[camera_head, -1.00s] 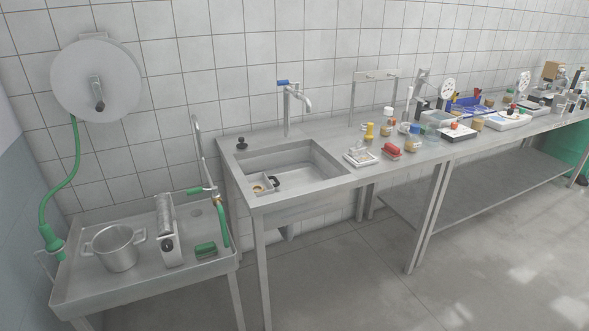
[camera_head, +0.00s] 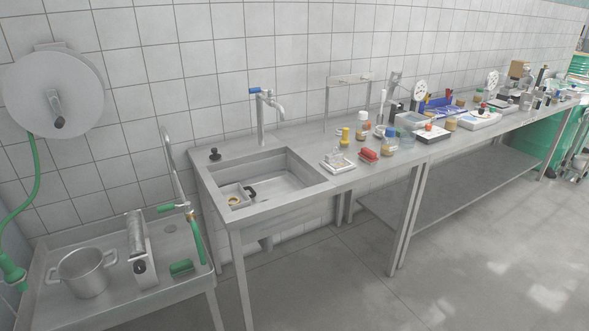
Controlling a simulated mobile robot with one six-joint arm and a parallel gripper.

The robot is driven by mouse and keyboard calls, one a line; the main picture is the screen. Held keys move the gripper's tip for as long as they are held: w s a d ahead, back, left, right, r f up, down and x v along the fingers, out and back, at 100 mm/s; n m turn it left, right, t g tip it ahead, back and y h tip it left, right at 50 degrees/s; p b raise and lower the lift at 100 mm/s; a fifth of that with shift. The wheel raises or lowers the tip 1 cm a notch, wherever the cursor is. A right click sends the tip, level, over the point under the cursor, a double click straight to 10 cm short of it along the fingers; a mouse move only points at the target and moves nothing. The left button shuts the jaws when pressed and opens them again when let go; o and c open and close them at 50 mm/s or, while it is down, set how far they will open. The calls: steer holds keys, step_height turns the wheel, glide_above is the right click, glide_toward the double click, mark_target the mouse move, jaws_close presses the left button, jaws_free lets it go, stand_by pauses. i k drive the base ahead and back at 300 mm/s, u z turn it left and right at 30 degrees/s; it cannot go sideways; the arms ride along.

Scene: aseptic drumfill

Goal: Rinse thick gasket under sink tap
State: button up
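The steel sink (camera_head: 290,183) is set into the left end of the long bench. A tap (camera_head: 262,117) with a blue lever stands behind the basin, its spout pointing right over it; I cannot make out any water. In the left of the basin is a small grey divided holder (camera_head: 240,189). A black piece (camera_head: 250,192) and a small orange-yellow ring (camera_head: 234,202) lie at it. Both are too small to tell which, if either, is the thick gasket. My gripper is not in view.
A lower steel table (camera_head: 110,314) at left holds a pot (camera_head: 84,274), a grey upright unit (camera_head: 140,250) and a green block (camera_head: 181,267). A hose reel (camera_head: 40,92) hangs above. Bottles and trays crowd the bench (camera_head: 352,178) right of the sink. The floor (camera_head: 450,265) at right is clear.

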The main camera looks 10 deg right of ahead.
mark_target(254, 90)
steer(key=u, duration=0.2)
steer(key=i, duration=1.5)
steer(key=z, duration=0.35)
